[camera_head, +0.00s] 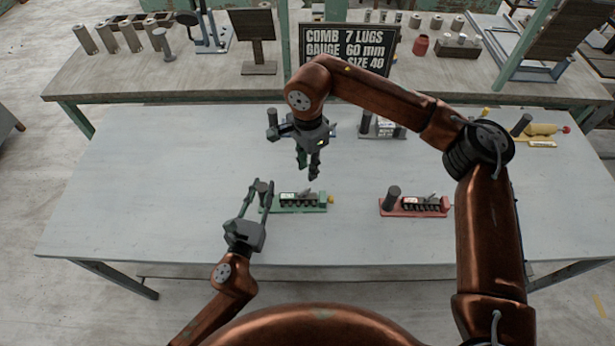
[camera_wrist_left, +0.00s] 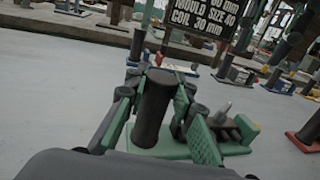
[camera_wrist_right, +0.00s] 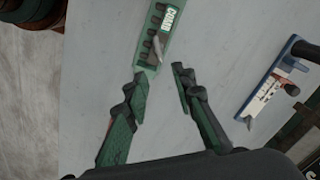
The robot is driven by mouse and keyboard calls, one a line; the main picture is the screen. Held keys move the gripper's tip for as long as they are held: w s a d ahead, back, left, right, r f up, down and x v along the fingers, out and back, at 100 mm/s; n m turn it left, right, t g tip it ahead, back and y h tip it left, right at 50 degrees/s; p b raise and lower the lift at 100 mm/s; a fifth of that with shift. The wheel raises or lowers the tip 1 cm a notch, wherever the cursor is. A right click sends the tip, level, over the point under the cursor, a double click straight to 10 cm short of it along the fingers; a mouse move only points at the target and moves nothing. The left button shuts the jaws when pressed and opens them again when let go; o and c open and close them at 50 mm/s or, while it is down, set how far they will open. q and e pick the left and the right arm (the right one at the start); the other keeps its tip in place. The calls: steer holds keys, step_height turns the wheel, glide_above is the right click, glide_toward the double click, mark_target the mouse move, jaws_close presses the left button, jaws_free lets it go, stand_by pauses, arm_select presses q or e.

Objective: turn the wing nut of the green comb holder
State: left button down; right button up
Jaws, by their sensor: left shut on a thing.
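The green comb holder (camera_head: 300,207) lies on the near part of the pale table, with a dark upright post at its left end, a comb row and a yellow knob (camera_head: 331,199) at its right end. A grey lever-like piece, apparently the wing nut (camera_wrist_left: 222,112), stands on it; it also shows in the right wrist view (camera_wrist_right: 157,47). My left gripper (camera_head: 260,186) is shut on the dark post (camera_wrist_left: 153,108), a finger on either side. My right gripper (camera_head: 313,176) points down, open and empty, above and behind the holder. The wing nut lies beyond its fingertips (camera_wrist_right: 160,88).
A red comb holder (camera_head: 415,212) lies to the right. A sign (camera_head: 348,47) stands on the rear bench. The table's left side is clear.

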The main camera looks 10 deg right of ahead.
steer(key=shift+r, duration=1.25)
arm_select(q)
steer(key=c, duration=1.6)
jaws_free()
